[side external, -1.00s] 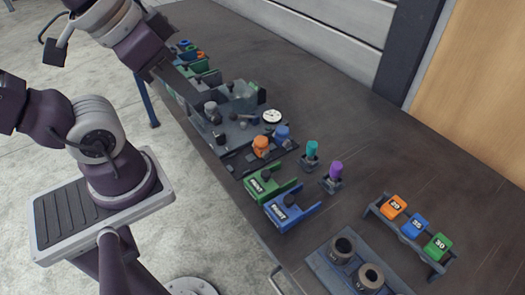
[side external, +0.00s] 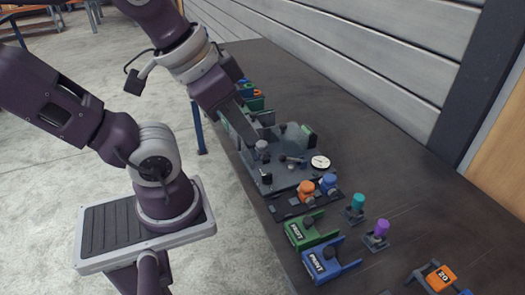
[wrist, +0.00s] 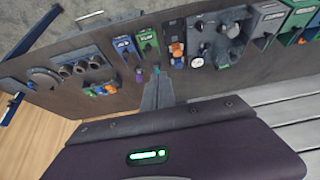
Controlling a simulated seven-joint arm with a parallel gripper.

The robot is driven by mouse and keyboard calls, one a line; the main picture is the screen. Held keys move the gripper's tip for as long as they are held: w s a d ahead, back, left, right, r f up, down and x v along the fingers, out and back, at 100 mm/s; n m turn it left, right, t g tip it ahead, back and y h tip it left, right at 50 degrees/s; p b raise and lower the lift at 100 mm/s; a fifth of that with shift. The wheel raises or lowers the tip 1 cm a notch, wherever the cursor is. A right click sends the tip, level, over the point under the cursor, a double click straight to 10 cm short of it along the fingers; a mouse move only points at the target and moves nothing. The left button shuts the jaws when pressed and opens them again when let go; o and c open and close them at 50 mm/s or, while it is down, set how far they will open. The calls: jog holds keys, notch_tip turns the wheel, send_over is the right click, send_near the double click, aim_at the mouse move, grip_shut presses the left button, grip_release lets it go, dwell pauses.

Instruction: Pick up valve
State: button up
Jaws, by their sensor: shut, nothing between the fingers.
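Two small valve-like parts stand side by side on a dark strip along the near edge of a grey fixture plate in the side view: an orange one (side external: 305,190) and a blue one (side external: 329,182). The orange one also shows in the wrist view (wrist: 176,49). I cannot tell which is the valve meant. My gripper (side external: 252,139) points down toward the table, left of and above the fixture plate, apart from both parts. Its long fingers (wrist: 157,92) are together and empty in the wrist view.
The fixture plate (side external: 288,172) carries a white round dial (side external: 320,162) and grey fittings. Nearer are a green holder (side external: 304,231), a blue holder (side external: 326,262), a teal-topped post (side external: 357,205) and a purple-topped post (side external: 378,231).

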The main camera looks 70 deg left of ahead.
jog(key=o, duration=1)
jog(key=shift+c, duration=0.2)
jog(key=m+g, duration=0.6)
jog(key=m, duration=1.2)
send_over(262, 143)
jog(key=f, duration=1.9)
jog(key=shift+s+a, duration=0.1)
jog(key=shift+s, duration=0.1)
notch_tip(262, 143, down, 7)
jog(key=shift+w+r, duration=0.1)
jog(key=shift+w, duration=0.05)
